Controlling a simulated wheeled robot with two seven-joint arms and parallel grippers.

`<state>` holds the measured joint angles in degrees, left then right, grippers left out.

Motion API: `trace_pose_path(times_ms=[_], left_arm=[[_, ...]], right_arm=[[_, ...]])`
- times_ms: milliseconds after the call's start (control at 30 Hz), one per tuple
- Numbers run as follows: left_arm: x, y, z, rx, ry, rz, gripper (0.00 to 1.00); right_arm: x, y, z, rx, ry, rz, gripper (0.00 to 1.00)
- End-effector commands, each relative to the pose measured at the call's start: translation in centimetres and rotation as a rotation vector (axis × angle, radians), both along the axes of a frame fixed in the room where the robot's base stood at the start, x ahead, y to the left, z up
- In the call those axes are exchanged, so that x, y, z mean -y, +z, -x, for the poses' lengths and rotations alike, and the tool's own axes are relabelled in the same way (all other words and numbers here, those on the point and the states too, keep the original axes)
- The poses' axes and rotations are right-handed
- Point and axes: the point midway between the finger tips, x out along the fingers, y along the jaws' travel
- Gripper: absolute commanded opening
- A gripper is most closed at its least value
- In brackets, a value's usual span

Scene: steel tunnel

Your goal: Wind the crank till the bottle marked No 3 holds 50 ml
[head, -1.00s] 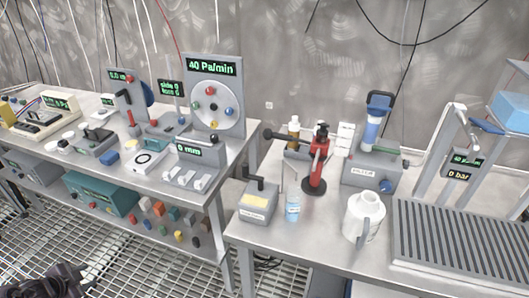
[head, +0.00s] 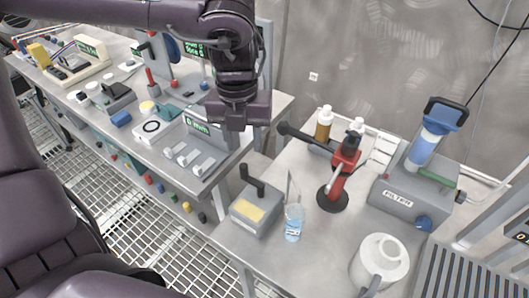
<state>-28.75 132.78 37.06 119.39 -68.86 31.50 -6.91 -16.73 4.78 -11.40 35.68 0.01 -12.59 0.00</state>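A grey box with a black crank handle (head: 251,181) and a yellow label (head: 249,211) stands at the left end of the right-hand bench. Just right of it stands a small clear bottle (head: 293,224) with blue liquid low in it; a thin tube rises above it. Its marking is too small to read. My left gripper (head: 238,118) hangs pointing down, above and behind the crank box in the picture, apart from the crank. I cannot make out a gap between its fingers. My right gripper is not in view.
A red hand press (head: 345,170) stands right of the bottle, with a filter unit (head: 400,190) beyond it and a white jug (head: 380,262) in front. Brown and white bottles (head: 323,124) stand behind. The left bench (head: 205,185) holds instruments; a gap separates the benches.

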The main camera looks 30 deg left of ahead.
Motion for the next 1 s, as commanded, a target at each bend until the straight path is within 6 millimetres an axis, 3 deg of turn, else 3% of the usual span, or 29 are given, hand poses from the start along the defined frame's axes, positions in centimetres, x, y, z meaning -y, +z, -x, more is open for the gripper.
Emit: trace_pose_path(times_ms=[167,400,600,933,1000], left_arm=[[0.2,-1.3,0.5,-0.014,-0.017,-0.019,0.4],[0.2,-5.2,0.5,-0.014,-0.014,-0.016,0.4],[0.1,-7.3,0.4,-0.01,-0.013,-0.016,0.4],[0.1,-7.8,0.4,-0.007,-0.013,-0.015,0.4],[0.1,-7.8,0.4,-0.007,-0.013,-0.015,0.32]], right_arm=[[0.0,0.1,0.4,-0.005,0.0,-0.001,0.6],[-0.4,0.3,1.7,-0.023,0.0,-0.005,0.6],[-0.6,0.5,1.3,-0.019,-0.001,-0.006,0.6],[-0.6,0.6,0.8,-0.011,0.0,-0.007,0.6],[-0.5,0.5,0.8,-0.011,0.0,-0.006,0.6]])
